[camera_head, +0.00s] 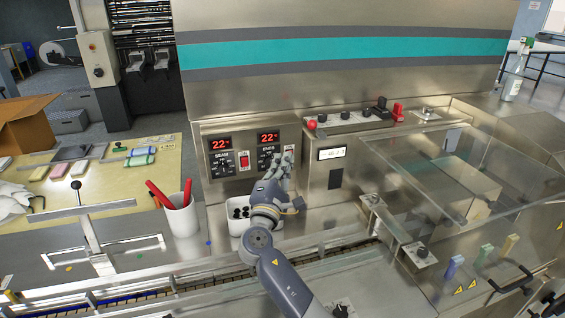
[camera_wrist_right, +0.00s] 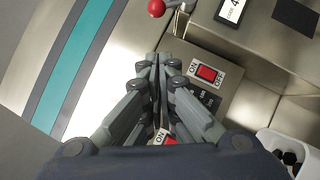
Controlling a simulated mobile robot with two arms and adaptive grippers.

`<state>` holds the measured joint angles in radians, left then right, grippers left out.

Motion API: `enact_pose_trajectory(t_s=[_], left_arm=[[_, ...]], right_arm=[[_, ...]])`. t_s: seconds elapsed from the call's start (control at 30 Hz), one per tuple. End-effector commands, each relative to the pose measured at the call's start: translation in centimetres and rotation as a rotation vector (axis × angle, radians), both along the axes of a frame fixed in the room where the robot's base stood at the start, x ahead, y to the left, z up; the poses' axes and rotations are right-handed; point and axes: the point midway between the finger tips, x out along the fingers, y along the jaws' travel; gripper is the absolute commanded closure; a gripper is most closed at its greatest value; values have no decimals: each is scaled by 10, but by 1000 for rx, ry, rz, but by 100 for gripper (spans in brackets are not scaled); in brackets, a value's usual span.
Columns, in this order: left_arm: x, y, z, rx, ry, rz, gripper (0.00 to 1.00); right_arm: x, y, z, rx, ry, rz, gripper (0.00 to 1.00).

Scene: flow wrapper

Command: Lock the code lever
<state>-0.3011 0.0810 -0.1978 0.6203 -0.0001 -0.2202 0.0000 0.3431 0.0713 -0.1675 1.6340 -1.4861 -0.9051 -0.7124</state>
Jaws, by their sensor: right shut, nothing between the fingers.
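No label in view names the code lever, so I cannot tell which part it is. A short lever with a red ball knob (camera_head: 311,125) sits on the machine edge, right of the control panel; the knob also shows at the top of the right wrist view (camera_wrist_right: 156,7). My right gripper (camera_head: 285,160) is shut and empty in front of the control panel, below and left of the red knob. My left gripper is out of view.
The control panel (camera_head: 230,182) has red displays, dials and red rocker switches (camera_wrist_right: 207,73). A white cup (camera_head: 181,219) with red pens and a white bin (camera_head: 237,225) with black items stand nearby. A clear cover (camera_head: 440,165) slopes at right. A conveyor runs along the front.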

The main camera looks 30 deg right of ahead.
Motion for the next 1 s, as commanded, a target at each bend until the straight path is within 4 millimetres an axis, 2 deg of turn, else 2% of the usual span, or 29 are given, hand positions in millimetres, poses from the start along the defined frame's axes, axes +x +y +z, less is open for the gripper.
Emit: enact_pose_trajectory(t_s=[0.03,0.27,0.4,0.6,1.0], left_arm=[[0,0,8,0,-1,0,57],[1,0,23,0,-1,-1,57],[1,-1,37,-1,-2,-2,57],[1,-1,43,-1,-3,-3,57],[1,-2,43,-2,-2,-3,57]], right_arm=[[8,-9,9,-3,0,-3,100],[41,-42,21,-2,0,-3,100],[40,-60,31,-1,1,-2,100],[40,-73,35,-1,1,0,100],[40,-74,34,1,1,0,100]])
